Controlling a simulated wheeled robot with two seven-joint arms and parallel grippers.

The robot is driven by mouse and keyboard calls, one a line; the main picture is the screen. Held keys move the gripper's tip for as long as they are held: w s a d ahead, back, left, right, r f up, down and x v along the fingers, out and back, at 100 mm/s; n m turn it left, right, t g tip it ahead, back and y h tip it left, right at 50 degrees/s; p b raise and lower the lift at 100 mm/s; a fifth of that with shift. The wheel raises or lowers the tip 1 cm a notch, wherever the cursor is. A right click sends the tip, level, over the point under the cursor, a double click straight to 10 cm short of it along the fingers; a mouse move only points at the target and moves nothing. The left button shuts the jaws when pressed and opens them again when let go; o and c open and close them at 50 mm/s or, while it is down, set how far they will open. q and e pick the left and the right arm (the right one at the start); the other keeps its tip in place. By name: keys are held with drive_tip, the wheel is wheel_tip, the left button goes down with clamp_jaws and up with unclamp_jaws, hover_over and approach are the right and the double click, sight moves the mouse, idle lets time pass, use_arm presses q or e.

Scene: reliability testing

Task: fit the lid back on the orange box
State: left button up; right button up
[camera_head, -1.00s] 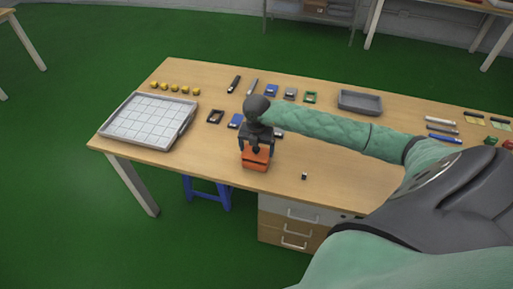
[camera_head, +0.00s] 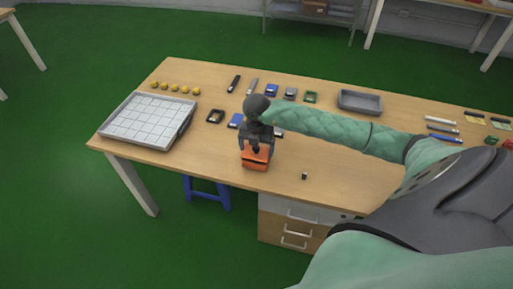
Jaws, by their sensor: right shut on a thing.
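The orange box (camera_head: 255,164) stands on the table near its front edge. My right gripper (camera_head: 256,151) is right above it, pointing down, shut on the orange lid (camera_head: 262,153). The lid is at the top of the box and looks slightly tilted. The gripper hides part of it, and I cannot tell whether it is fully seated. My left gripper is not in view.
A grey gridded tray (camera_head: 147,121) lies at the left, with several yellow pieces (camera_head: 175,88) behind it. A grey bin (camera_head: 360,101) stands at the back. A small dark cube (camera_head: 304,176) lies right of the box. Small parts lie behind my gripper.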

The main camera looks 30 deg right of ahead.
idle(0.5)
drive_tip(key=shift+f+b, duration=0.35)
drive_tip(key=shift+b, duration=0.25)
idle(0.7)
drive_tip(key=shift+s+f+b, duration=0.1)
drive_tip(key=shift+f+b, duration=0.5)
drive_tip(key=shift+f, duration=0.15)
idle(0.6)
